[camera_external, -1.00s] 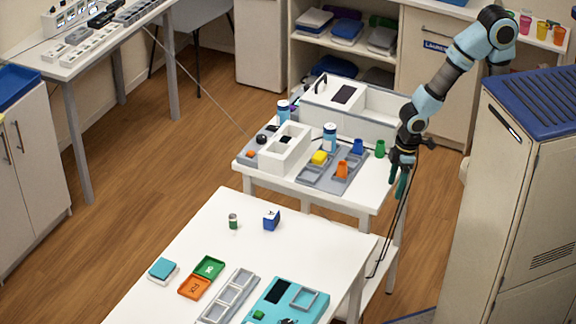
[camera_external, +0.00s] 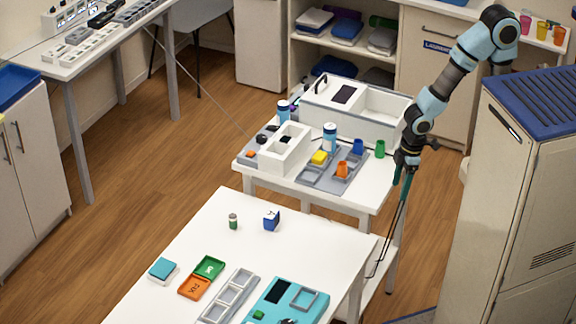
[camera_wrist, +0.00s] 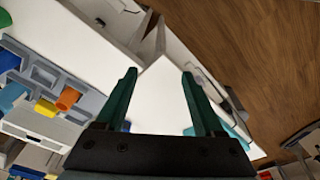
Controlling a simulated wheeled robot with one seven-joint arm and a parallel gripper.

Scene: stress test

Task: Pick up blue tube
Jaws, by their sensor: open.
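A tall cabinet (camera_external: 520,190) stands at right.

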